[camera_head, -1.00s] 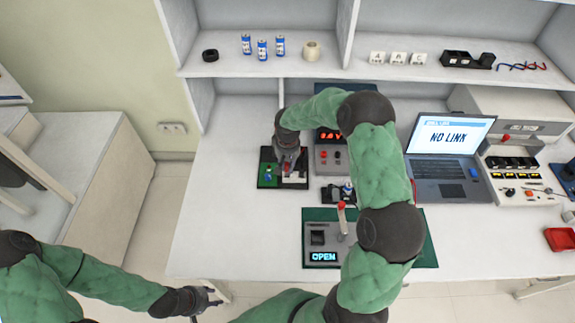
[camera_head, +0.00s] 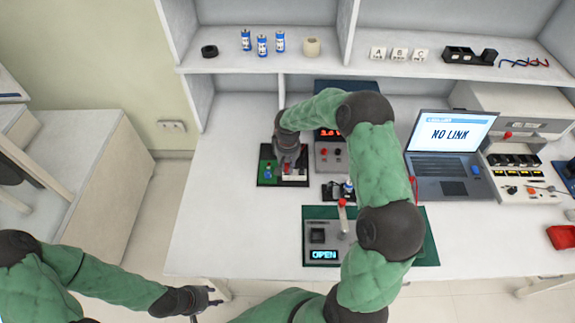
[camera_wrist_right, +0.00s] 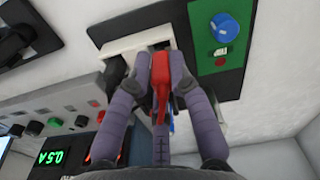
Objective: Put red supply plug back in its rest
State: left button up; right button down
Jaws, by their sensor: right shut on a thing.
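The red supply plug (camera_wrist_right: 161,88) is between the fingertips of my right gripper (camera_wrist_right: 160,75) in the right wrist view. The gripper is shut on it, over the black board (camera_head: 268,181). The board's white holder (camera_wrist_right: 133,43) lies just beyond the fingers; the fingers hide the plug's lower end, so I cannot tell whether it touches or sits in anything. A blue knob (camera_wrist_right: 223,26) stands on the board's green part. In the head view my right gripper (camera_head: 289,170) covers most of the plug. My left gripper (camera_head: 213,297) hangs by the table's front edge; its opening is unclear.
The power supply (camera_head: 331,158) stands right of the board, its sockets facing forward. A panel reading OPEN (camera_head: 324,254), with a red-topped lever (camera_head: 342,215), lies nearer the front. A laptop (camera_head: 448,150) shows NO LINK. The tabletop left of the board is clear.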

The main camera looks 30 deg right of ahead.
aim_at(288, 165)
jog(key=shift+f+b, duration=0.55)
jog(key=shift+f, duration=0.3)
jog(key=c, duration=1.1)
grip_release()
jog(key=shift+o, duration=0.2)
jog(key=shift+r, duration=0.15)
notch_tip(288, 165, up, 12)
jog(key=shift+s+f, duration=0.1)
jog(key=shift+s, duration=0.05)
